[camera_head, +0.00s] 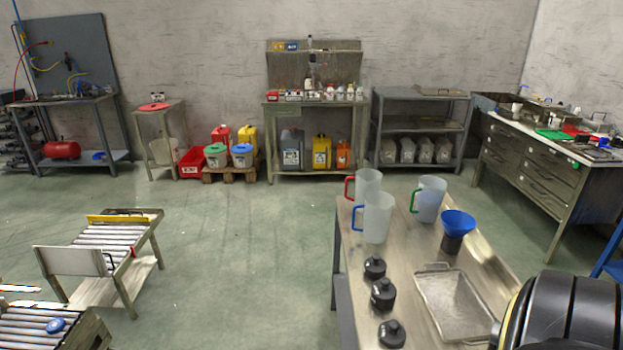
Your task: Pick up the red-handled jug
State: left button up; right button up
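The red-handled jug (368,182) is a translucent whitish jug standing upright at the far left of the near table (408,256). Its red handle points left. A blue-handled jug (378,218) stands in front of it and hides its lower part; I cannot tell if they touch. A green-handled jug (429,200) with a bluish tint stands to the right, its handle also pointing left. Neither of my grippers is in view.
The near table also holds a blue funnel (458,222) on a dark container, several black lidded pots (382,293) along its left side and a metal tray (455,305). Open green floor (240,240) lies to its left, with a roller conveyor (110,235) beyond.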

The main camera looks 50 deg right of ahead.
aim_at(362, 192)
jog(key=z, duration=0.5)
jog(key=i, duration=2.05)
jog(key=z, duration=1.15)
